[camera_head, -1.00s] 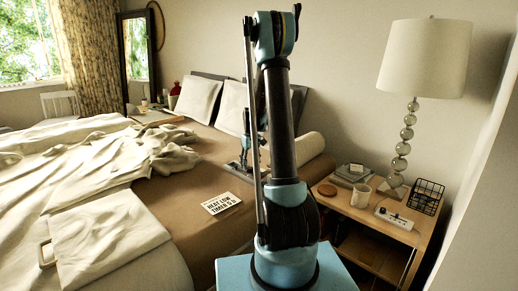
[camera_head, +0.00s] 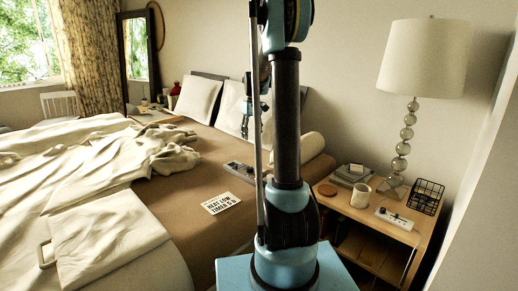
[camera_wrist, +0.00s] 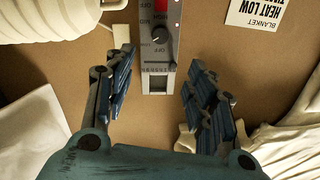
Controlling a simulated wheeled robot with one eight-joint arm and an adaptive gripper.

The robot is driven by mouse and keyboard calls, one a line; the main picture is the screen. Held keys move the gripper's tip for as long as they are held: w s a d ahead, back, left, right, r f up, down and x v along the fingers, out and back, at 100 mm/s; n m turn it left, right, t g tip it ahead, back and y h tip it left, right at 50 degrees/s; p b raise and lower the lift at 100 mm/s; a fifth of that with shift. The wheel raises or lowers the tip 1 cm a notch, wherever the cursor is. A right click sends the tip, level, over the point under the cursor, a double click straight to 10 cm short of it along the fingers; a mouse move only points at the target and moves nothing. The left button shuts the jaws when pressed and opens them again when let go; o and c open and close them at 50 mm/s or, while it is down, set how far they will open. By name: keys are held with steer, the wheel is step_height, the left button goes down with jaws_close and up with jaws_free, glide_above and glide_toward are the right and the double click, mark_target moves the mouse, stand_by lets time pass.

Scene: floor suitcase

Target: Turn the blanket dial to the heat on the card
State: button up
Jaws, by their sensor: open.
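The blanket controller (camera_head: 240,168), a grey strip, lies on the brown bed sheet. In the wrist view its face (camera_wrist: 159,60) shows upside down, with a round black dial (camera_wrist: 160,34) among OFF, MID and red HIGH markings. The dial's pointer setting is too small to tell surely. My gripper (camera_wrist: 163,100) is open and empty, above the controller, fingers either side of the strip. In the head view it shows small (camera_head: 246,125).
A cream bolster (camera_head: 310,145) lies beside the controller. Rumpled white bedding (camera_head: 100,160) covers the bed's left. The nightstand (camera_head: 375,225) at right holds a mug (camera_head: 360,196), a power strip (camera_head: 396,218), a wire basket (camera_head: 425,196) and a lamp (camera_head: 425,58).

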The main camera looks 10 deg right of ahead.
steer(key=s+a+r+m+t, duration=0.1)
steer(key=s+r+m, duration=0.1)
steer(key=s, duration=2.2)
steer(key=shift+r, duration=0.4)
steer(key=shift+s, duration=0.15)
steer(key=s+f+m, duration=0.1)
steer(key=s+f, duration=0.4)
steer(key=s, duration=0.4)
steer(key=s+f+m+t, duration=0.1)
steer(key=s+f, duration=0.5)
steer(key=s, duration=0.3)
steer(key=shift+f+h, duration=0.15)
steer(key=shift+h, duration=0.15)
steer(key=shift+w+f, duration=0.2)
steer(key=shift+w, duration=0.2)
